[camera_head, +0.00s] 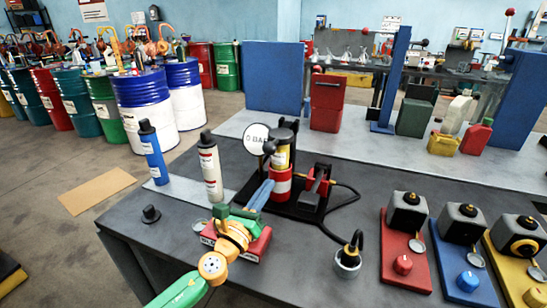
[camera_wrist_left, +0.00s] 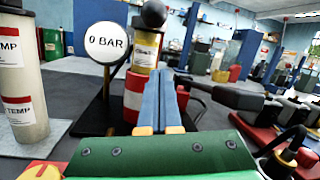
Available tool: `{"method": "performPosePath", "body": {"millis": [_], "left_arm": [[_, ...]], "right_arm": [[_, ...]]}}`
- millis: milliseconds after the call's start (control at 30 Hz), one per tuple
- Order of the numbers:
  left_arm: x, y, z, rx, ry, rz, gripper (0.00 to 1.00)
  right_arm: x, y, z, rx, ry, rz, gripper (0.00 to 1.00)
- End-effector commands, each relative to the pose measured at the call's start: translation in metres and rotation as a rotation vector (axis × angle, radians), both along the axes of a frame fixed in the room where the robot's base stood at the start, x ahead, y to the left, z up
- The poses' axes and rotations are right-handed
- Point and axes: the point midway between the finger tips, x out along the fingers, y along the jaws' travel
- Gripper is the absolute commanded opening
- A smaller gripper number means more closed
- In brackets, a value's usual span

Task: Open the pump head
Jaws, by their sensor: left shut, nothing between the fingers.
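The pump stands on a black base on the grey table, with a black pump head (camera_head: 281,136) on top of a yellow body (camera_head: 280,160) and a red-and-white lower part (camera_head: 280,184). In the left wrist view the yellow body (camera_wrist_left: 146,50) and a black ball (camera_wrist_left: 153,13) show behind my fingers. My left gripper (camera_head: 266,184) has blue fingers pressed together, empty, in front of the pump's lower part. Its shut fingers fill the middle of the left wrist view (camera_wrist_left: 167,78). I cannot tell whether they touch the pump. My right gripper is not in view.
A round "0 BAR" gauge (camera_head: 256,139) stands left of the pump. White (camera_head: 210,165) and blue (camera_head: 153,155) cylinders stand further left. A red-and-black device (camera_head: 318,185) and a hose nozzle in a cup (camera_head: 347,263) are to the right. A red box (camera_head: 258,246) lies under my left wrist.

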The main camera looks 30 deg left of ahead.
Motion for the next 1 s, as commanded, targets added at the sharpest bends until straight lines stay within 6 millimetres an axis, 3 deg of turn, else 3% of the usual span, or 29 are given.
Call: {"method": "performPosePath", "body": {"millis": [300,400,500,1000], "left_arm": [[0.068,0.009,0.015,-0.004,-0.004,0.002,0.0],[0.06,0.012,0.036,-0.004,0.002,0.001,0.0],[0.052,0.015,0.044,-0.004,0.002,0.001,0.0],[0.047,0.017,0.047,-0.005,0.0,0.0,0.0]], "right_arm": [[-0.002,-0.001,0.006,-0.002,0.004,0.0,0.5],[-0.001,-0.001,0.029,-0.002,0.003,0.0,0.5],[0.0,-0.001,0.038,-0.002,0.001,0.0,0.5],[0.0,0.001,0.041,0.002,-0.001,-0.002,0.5]]}}
